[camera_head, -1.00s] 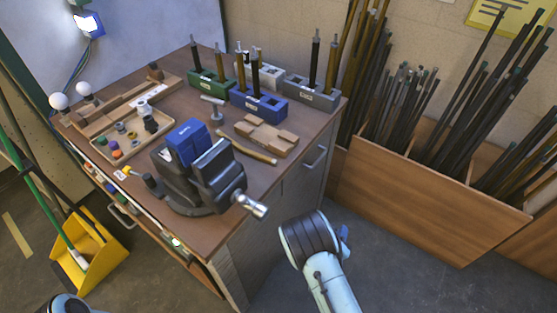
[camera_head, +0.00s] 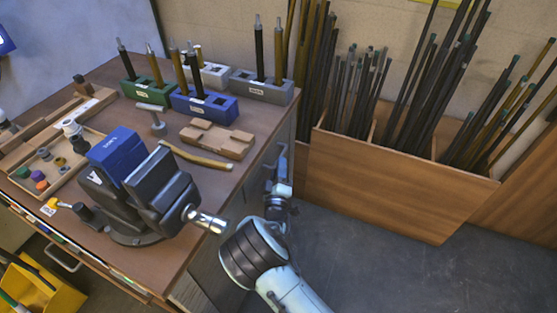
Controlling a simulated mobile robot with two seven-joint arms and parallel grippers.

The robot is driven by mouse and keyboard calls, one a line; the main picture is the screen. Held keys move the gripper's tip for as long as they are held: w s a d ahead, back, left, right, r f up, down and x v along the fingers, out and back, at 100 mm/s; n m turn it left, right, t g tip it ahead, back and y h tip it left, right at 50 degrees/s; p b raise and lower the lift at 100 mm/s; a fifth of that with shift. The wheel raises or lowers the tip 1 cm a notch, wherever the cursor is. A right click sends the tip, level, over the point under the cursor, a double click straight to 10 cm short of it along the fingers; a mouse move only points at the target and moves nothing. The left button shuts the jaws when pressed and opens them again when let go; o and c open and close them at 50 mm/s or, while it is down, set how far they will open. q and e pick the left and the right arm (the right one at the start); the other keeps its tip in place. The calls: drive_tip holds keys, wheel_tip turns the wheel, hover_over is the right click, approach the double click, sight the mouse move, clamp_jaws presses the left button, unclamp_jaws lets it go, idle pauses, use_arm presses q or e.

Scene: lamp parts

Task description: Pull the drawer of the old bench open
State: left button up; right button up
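The old bench (camera_head: 225,200) has a brown wooden top and stands at the left and centre. My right gripper (camera_head: 281,168) is at that side face, just below the bench's edge, where the side handle is. The handle is largely covered by the gripper. I cannot tell whether the fingers are open or shut, or whether they touch the handle. No gap shows at the drawer front. My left gripper is not in view.
A black and blue vise (camera_head: 150,195) stands on the bench near the front. Blocks holding upright rods, such as a blue one (camera_head: 205,107), stand behind it. A wooden bin (camera_head: 385,190) of rods stands at the right. Dark floor (camera_head: 390,265) is clear in front of the bin.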

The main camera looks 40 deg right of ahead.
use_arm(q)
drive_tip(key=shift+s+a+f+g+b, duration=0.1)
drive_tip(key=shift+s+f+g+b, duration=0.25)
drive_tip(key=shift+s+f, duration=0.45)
use_arm(e)
drive_tip(key=shift+x, duration=1.85)
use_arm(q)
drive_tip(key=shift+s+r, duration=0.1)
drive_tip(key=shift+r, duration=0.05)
use_arm(e)
clamp_jaws()
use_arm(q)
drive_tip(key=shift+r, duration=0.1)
use_arm(e)
drive_tip(key=shift+s, duration=0.15)
